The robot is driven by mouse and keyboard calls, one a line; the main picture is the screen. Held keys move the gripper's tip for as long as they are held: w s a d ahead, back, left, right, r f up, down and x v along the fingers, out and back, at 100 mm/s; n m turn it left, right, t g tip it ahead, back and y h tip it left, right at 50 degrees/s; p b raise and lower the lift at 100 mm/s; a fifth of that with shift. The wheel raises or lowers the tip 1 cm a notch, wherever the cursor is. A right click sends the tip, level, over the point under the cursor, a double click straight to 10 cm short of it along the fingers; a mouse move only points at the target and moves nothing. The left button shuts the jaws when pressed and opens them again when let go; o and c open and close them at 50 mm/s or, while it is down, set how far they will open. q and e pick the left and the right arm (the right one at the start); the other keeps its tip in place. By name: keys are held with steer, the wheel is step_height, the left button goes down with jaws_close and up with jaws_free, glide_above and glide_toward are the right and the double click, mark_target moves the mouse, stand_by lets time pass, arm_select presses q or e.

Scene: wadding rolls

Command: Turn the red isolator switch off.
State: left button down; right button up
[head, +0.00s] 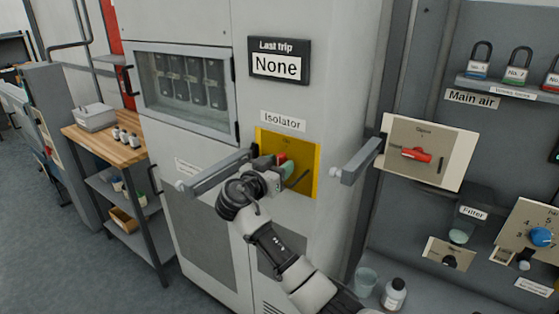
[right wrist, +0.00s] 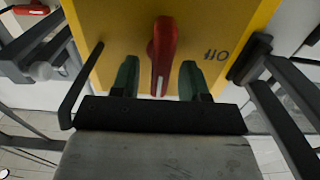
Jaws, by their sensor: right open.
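The red isolator switch (head: 282,158) is on a yellow plate (head: 305,182) below the "Isolator" label on the grey cabinet. In the right wrist view the red handle (right wrist: 162,52) stands upright in the picture, with the word "Off" upside down on the plate to its right. My right gripper (head: 276,172) is at the plate and partly hides the switch in the head view. In the right wrist view its two green-tipped fingers (right wrist: 159,82) are open, one on each side of the handle's lower end, with visible gaps. My left gripper is not in view.
Grey bars stick out left (head: 218,170) and right (head: 360,160) of the plate. A second red handle (head: 416,155) is on the "Main air" panel at right. A "Last trip" display (head: 279,61) reads None. A wooden-topped bench (head: 112,151) stands at left.

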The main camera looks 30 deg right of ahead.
steer(key=shift+w+d, duration=0.15)
steer(key=shift+d, duration=0.2)
steer(key=shift+c, duration=0.4)
jaws_close()
